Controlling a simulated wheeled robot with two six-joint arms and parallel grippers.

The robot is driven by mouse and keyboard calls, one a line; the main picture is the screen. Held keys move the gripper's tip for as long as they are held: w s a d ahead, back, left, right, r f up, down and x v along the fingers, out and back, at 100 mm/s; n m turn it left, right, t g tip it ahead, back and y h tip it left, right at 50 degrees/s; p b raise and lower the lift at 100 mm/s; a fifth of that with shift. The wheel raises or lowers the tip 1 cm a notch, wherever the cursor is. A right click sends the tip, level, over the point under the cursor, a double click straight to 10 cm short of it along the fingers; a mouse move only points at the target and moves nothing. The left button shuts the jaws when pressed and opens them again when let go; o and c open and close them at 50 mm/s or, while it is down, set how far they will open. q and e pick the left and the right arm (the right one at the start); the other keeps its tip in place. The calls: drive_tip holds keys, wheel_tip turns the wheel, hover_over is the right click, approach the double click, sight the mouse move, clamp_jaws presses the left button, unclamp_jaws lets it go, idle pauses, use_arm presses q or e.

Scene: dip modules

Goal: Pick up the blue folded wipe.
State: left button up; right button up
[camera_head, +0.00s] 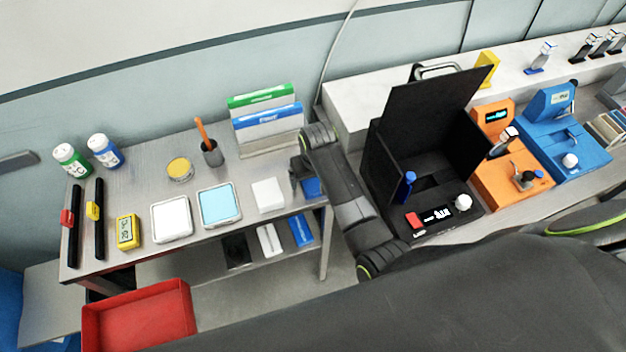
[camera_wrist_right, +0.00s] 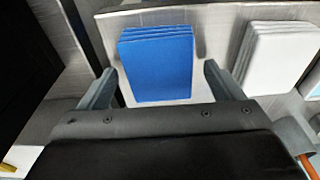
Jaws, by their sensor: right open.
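The blue folded wipe (camera_head: 313,187) lies on the right end of the metal table in the head view, partly covered by my right gripper (camera_head: 300,179). In the right wrist view the wipe (camera_wrist_right: 158,62) shows as a blue stack of folded layers. The fingers of my right gripper (camera_wrist_right: 159,76) are open, one to each side of the wipe's near part. Nothing is held between them. I cannot tell how high the fingers are above the table. My left gripper is not in view.
A white folded stack (camera_head: 267,195) lies left of the blue wipe and shows in the wrist view (camera_wrist_right: 276,58). A card rack (camera_head: 268,146) stands behind. A black box-like device (camera_head: 440,190) is to the right. Another blue item (camera_head: 301,231) lies on the lower shelf.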

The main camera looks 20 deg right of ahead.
sight(313, 179)
drive_tip(key=c, duration=0.9)
drive_tip(key=shift+c, duration=0.8)
wheel_tip(313, 179, up, 10)
drive_tip(key=b, duration=0.2)
drive_tip(key=shift+r, duration=0.25)
